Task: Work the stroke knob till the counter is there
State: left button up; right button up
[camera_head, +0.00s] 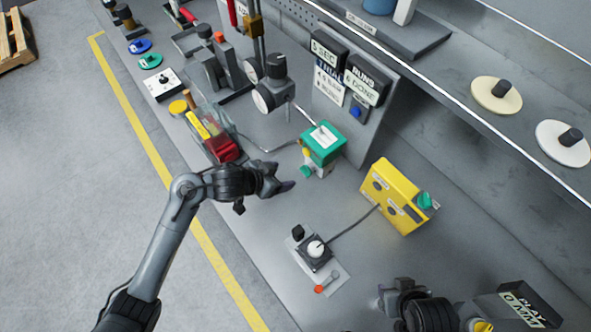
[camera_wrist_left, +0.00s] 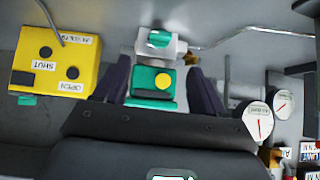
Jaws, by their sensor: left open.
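The counter board (camera_head: 362,82) stands at the back of the bench, with a panel reading "RUNS 0 DONE" and one reading "5 SEC". A white round knob (camera_head: 315,248) sits on a small box. I cannot tell which knob is the stroke knob. My right gripper (camera_head: 396,292) is at the lower right, its jaws unclear.
A yellow box (camera_head: 393,194) with a green knob (camera_head: 425,201) stands right of the actuator; its OPEN and SHUT labels show in the left wrist view. Gauges (camera_head: 272,95) and a red-and-yellow device (camera_head: 213,135) stand to the left. The bench around the white knob is mostly clear.

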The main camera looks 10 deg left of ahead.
aim_at(304, 172)
pick_arm(q)
jog(key=b+x, duration=0.3)
jog(key=x, duration=0.7)
jog(key=shift+w+f, duration=0.15)
pick_arm(e)
jog(key=x, duration=0.4)
jog(key=shift+s+a+f, duration=0.1)
jog(key=shift+s+a, duration=0.05)
jog(key=shift+s, duration=0.25)
pick_arm(q)
jog(key=shift+w+d+f, duration=0.3)
jog(key=shift+w+f, duration=0.05)
jog(key=shift+f, duration=0.05)
pick_arm(e)
jog(key=shift+f, duration=0.1)
